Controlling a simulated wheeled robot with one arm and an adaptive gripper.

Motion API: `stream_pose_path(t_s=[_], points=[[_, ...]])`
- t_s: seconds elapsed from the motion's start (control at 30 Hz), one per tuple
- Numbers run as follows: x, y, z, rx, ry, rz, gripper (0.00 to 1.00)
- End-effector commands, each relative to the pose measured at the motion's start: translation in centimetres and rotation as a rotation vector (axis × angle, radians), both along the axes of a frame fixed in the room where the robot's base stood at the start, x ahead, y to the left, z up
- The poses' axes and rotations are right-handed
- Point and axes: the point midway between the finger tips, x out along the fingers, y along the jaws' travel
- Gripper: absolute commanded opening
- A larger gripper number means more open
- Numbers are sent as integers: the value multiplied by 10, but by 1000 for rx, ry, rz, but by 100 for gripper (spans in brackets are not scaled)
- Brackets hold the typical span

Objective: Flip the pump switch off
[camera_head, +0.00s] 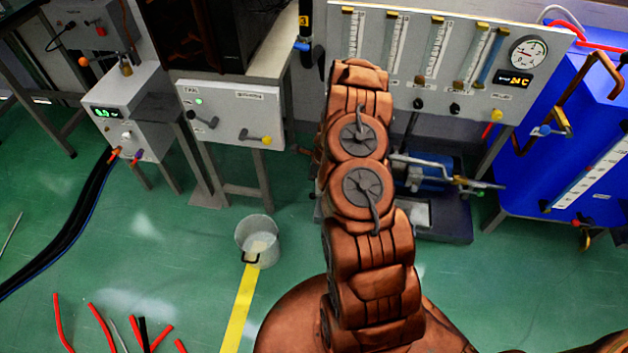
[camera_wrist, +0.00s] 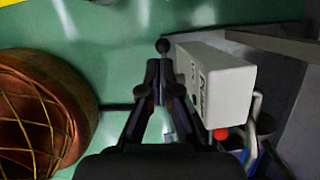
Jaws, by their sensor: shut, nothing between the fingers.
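In the wrist view a pale box (camera_wrist: 222,82) with dark lettering, too blurred to read for sure, stands just right of my gripper (camera_wrist: 159,64). A dark ball-ended lever (camera_wrist: 163,45) sticks out from the box's left side; it looks like the pump switch. My gripper is shut and empty, its fingertips right by the ball; I cannot tell whether they touch it. In the head view my arm hides the gripper and the switch. Part of a blue pump unit (camera_head: 424,172) shows right of my arm, on a dark base.
A red knob (camera_wrist: 221,134) and metal pipes sit below the box in the wrist view. In the head view, a flowmeter panel (camera_head: 379,73) stands behind my arm, a blue tank (camera_head: 575,150) at right, a bucket (camera_head: 258,238) on the green floor at left.

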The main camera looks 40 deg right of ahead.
Motion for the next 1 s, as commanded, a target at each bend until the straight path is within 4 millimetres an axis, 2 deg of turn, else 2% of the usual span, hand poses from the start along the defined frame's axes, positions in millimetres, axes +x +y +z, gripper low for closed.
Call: stream_pose_path(t_s=[0.1,0.3,1.0], points=[[0,2,12,2,0,-1,0],[-1,3,20,1,0,0,0],[-1,3,20,1,1,-1,0]])
